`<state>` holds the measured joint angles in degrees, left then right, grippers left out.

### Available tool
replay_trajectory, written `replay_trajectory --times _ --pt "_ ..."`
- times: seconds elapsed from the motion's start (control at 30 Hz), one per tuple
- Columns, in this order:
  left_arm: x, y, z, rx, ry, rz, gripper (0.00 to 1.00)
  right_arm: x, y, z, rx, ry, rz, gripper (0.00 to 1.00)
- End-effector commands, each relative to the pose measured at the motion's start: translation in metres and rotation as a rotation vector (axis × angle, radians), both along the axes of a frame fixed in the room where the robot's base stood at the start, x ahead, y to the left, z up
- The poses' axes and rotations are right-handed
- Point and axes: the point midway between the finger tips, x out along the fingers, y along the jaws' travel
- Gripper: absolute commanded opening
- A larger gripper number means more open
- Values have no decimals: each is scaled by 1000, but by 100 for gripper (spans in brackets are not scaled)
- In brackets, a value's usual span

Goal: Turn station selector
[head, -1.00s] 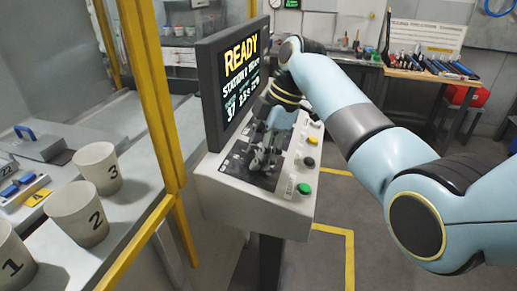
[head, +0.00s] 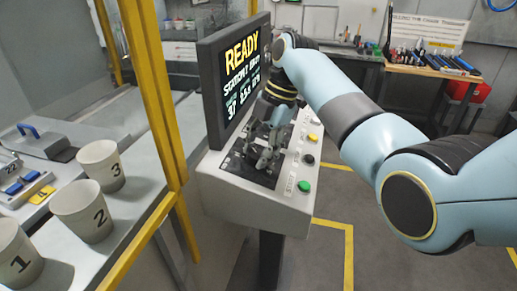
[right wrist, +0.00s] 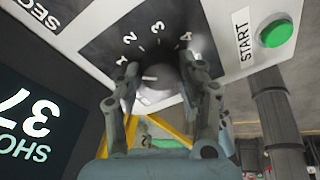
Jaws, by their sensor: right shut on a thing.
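The station selector is a dark round knob (right wrist: 157,84) on a dark plate marked 1, 2, 3 and 4, seen in the right wrist view. A pale mark shows on its face. My right gripper (right wrist: 163,78) has a finger on either side of the knob and is shut on it. In the head view my right gripper (head: 262,152) reaches down onto the sloped control panel (head: 235,197) and hides the knob. My left gripper is not in view.
A green START button (head: 304,186), a black button (head: 308,159) and a yellow button (head: 312,137) sit on the panel's right side. A yellow post (head: 160,100) stands left of the panel. Numbered cups (head: 82,211) stand on the left bench.

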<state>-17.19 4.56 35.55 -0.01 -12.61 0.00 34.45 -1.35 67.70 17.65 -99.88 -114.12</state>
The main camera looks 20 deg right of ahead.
Motion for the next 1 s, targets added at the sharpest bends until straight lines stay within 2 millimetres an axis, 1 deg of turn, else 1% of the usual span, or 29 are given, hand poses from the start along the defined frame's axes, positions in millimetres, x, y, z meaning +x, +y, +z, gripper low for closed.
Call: replay_trajectory --times 0.2,0.23,0.37,0.4,0.63,0.73,0.87,1.0 --pt "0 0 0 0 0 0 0 1 0 1 0 -2 -1 7" --pt "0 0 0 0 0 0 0 1 0 1 0 -2 -1 43" --pt "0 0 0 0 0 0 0 1 0 1 0 -2 -2 60" --pt "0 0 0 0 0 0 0 1 0 1 0 -2 -2 62" --pt "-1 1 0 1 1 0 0 0 0 1 0 -1 -1 62" --pt "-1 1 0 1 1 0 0 1 -2 7 -1 -2 -2 62" --pt "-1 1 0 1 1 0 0 0 -9 26 -1 -4 -3 62" --pt "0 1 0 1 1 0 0 0 -17 50 -1 -4 -3 62"
